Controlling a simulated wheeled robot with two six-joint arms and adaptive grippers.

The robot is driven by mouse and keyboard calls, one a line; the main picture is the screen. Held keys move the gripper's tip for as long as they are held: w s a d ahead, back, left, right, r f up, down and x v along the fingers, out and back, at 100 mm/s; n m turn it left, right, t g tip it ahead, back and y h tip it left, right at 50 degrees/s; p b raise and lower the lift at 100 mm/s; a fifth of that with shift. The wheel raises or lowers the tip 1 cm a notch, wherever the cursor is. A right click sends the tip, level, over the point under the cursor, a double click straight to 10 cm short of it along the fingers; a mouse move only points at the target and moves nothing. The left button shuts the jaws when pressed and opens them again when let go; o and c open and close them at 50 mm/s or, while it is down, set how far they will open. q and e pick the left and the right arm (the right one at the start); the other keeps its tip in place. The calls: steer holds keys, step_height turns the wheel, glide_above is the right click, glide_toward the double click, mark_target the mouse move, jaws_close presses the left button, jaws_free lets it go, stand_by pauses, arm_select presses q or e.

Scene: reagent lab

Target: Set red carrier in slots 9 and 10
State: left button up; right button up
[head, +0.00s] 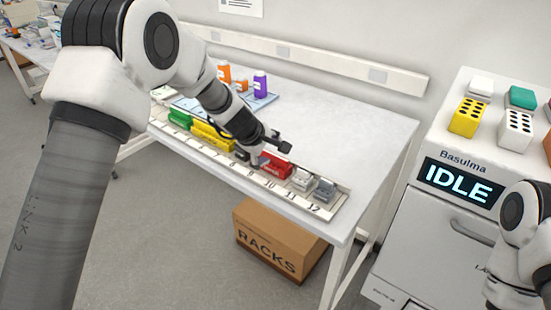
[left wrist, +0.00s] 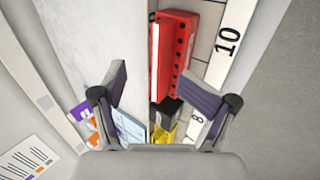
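The red carrier (head: 278,166) lies in the numbered rack (head: 325,208) on the bench, by labels 9 and 10 in the head view. In the left wrist view the red carrier (left wrist: 174,50) lies beside the label 10, with a row of dark holes on its face. I cannot tell whether it is fully seated. My left gripper (head: 268,152) is over the rack, just left of the red carrier.
Yellow (head: 212,133) and green (head: 180,119) carriers fill the rack leftward. Grey carriers (head: 323,190) stand right of the red one, near labels 11 and 12. Bottles (head: 260,84) stand behind on a blue mat. The bench's back right is clear. A machine reading IDLE (head: 458,181) stands right.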

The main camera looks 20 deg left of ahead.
arm_select(q)
steer(key=v, duration=0.7)
steer(key=shift+s+r+p, duration=0.15)
steer(key=shift+r+p, duration=0.05)
steer(key=shift+p, duration=0.25)
